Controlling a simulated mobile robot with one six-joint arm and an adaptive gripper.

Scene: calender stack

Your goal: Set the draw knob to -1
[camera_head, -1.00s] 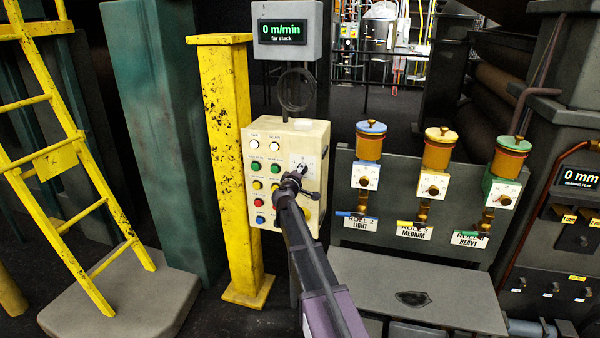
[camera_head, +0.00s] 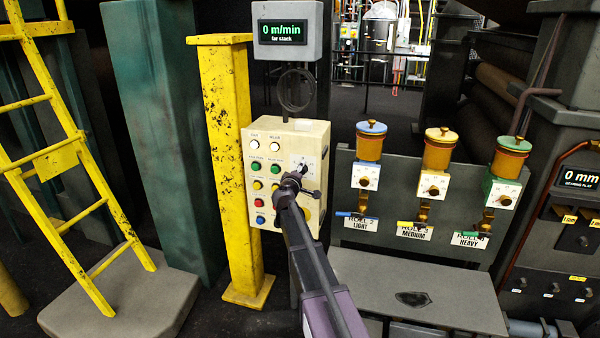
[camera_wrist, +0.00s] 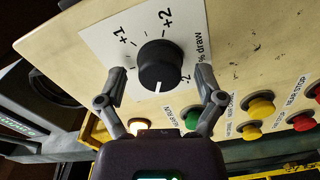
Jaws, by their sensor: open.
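The draw knob is a round black knob (camera_wrist: 160,66) on a white dial plate in the wrist view. The plate (camera_wrist: 103,38) reads +1, +2 and "% draw"; other marks are partly hidden by the knob. A white pointer line on the knob points down in the wrist view, toward my gripper. My gripper (camera_wrist: 161,80) is open. Its fingertips are on either side of the knob's lower part, with gaps between them and the knob. In the head view my gripper (camera_head: 303,175) is in front of the cream control box (camera_head: 312,138) and hides part of its face.
Coloured buttons, including a red one (camera_wrist: 302,121) and a yellow one (camera_wrist: 261,106), sit close by the right finger. A yellow post (camera_head: 227,150) stands left of the box. A panel with several lubricator cups, one blue-topped (camera_head: 369,145), stands at right. A display (camera_head: 283,31) reads 0 m/min.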

